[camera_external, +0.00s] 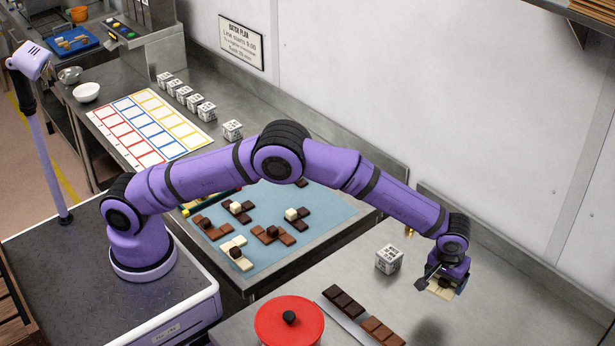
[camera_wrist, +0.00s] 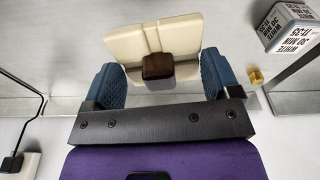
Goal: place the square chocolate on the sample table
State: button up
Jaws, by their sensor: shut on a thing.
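The cream square chocolate with a dark brown cube on top sits between my gripper's blue fingers in the wrist view (camera_wrist: 140,42). My gripper (camera_wrist: 160,80) is shut on its sides. In the external view my gripper (camera_external: 443,284) hangs at the right over a steel table (camera_external: 500,310), and the cream chocolate (camera_external: 440,292) shows partly under it. The chocolate looks level and raised above the steel; the exact gap is hard to tell. No sign names the sample table.
A white printed cube (camera_external: 389,259) stands left of my gripper, with a small brass piece (camera_external: 409,231) behind it. Dark and milk chocolate bars (camera_external: 344,301) and a red lidded pot (camera_external: 289,322) are nearer the front. A blue mat (camera_external: 330,212) holds several other chocolates.

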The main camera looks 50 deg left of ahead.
jog(key=shift+r, duration=0.2)
jog(key=w+a+n, duration=0.3)
jog(key=a, duration=0.9)
jog(key=w+a+n+y, duration=0.1)
jog(key=w+a+n, duration=0.15)
jog(key=a, duration=0.95)
jog(key=w+a+n, duration=0.3)
jog(key=w+a, duration=0.1)
jog(key=a, duration=0.9)
jog(key=n+g, duration=0.2)
jog(key=n, duration=0.6)
send_over(269, 194)
jog(key=shift+m, duration=0.25)
jog(key=shift+d+f, duration=0.15)
jog(key=shift+f, duration=2.3)
jog(key=shift+d+f, duration=0.15)
jog(key=shift+f, duration=2.3)
jog(key=shift+f, duration=0.15)
